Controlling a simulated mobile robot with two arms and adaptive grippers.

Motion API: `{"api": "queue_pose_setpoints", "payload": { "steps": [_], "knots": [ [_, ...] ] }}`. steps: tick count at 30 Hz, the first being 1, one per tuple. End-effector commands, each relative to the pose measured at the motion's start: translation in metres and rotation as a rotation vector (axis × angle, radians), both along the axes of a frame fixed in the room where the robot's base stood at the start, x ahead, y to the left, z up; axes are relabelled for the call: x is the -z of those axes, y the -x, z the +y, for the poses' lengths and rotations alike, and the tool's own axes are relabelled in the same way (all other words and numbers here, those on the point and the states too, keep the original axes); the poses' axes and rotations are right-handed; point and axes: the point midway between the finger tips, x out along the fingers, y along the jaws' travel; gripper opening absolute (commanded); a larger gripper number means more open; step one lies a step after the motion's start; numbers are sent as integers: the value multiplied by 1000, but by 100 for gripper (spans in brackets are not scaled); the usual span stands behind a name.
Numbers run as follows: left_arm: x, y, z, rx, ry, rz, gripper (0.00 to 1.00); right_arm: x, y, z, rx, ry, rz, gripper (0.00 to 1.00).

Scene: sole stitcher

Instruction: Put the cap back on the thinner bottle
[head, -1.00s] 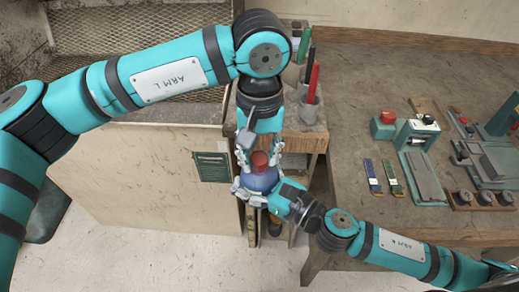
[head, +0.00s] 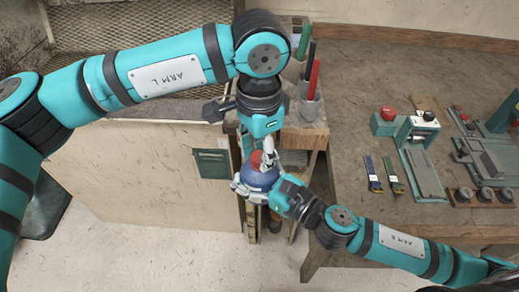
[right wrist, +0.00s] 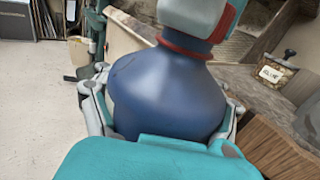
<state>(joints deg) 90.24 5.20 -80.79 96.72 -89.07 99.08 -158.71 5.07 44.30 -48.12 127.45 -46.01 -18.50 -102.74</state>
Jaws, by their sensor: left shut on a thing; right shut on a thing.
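A blue bottle (head: 260,180) stands upright in my right gripper (head: 256,190), whose fingers are shut around its body from the right. It fills the middle of the right wrist view (right wrist: 165,95). A red cap (head: 256,160) sits at the bottle's top, and red also shows at the neck in the right wrist view (right wrist: 185,45). My left gripper (head: 258,156) comes down from above and is shut on the cap. Its pale finger covers most of the cap in the right wrist view, so how far the cap is seated is hidden.
A workbench (head: 350,130) fills the right side, with a red-topped stitching device (head: 388,116) and tools on it. A wooden panel (head: 130,180) is at the left.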

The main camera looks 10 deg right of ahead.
Motion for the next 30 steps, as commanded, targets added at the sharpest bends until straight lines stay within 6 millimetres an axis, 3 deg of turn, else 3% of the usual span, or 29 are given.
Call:
{"api": "queue_pose_setpoints", "payload": {
  "steps": [10, 11, 16, 25, 30],
  "knots": [
    [0, -1, 1, 42, -2, -2, 21, 0, 0, 0, 0, 1, 1, 0],
    [0, -1, 1, 42, -2, -2, 32, 0, 0, 0, 0, 1, 1, 0],
    [0, -1, 1, 41, -2, -2, 54, 0, 0, 0, 0, 1, 1, 0],
    [-2, -1, 0, 41, -1, -2, 54, 0, 0, 0, 0, 0, 0, 0],
    [-17, -1, 0, 41, 0, -3, 54, 0, 0, 0, 0, -1, -1, 0]
  ]
}}
